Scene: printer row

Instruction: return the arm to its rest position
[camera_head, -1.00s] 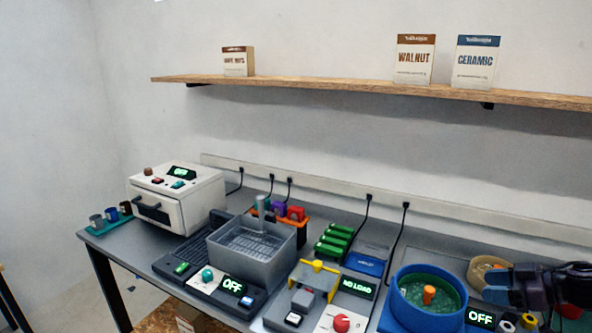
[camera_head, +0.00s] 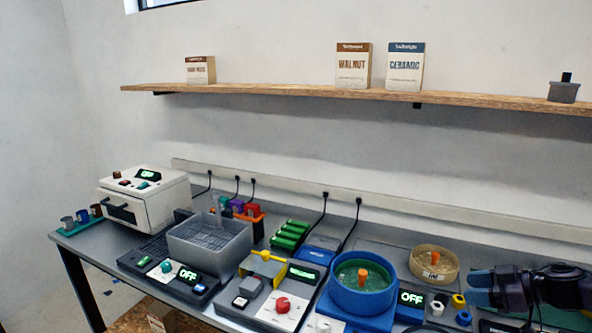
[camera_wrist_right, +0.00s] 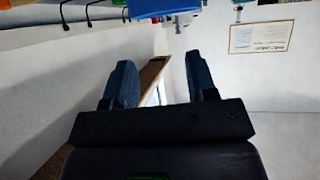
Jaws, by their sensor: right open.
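My right gripper (camera_head: 478,291) is at the right end of the worktable, in front of my dark arm that comes in from the right. In the right wrist view its two dark blue fingers (camera_wrist_right: 160,82) stand wide apart with nothing between them. Beyond them that view shows wall and a narrow brown strip, tilted in the picture. My left gripper is in neither view.
A blue tub (camera_head: 347,307) with an orange post, an OFF display (camera_head: 411,297) and small yellow and white rings (camera_head: 459,300) lie left of the gripper. A tan bowl (camera_head: 434,278) stands behind them. A wall shelf (camera_head: 250,88) runs above.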

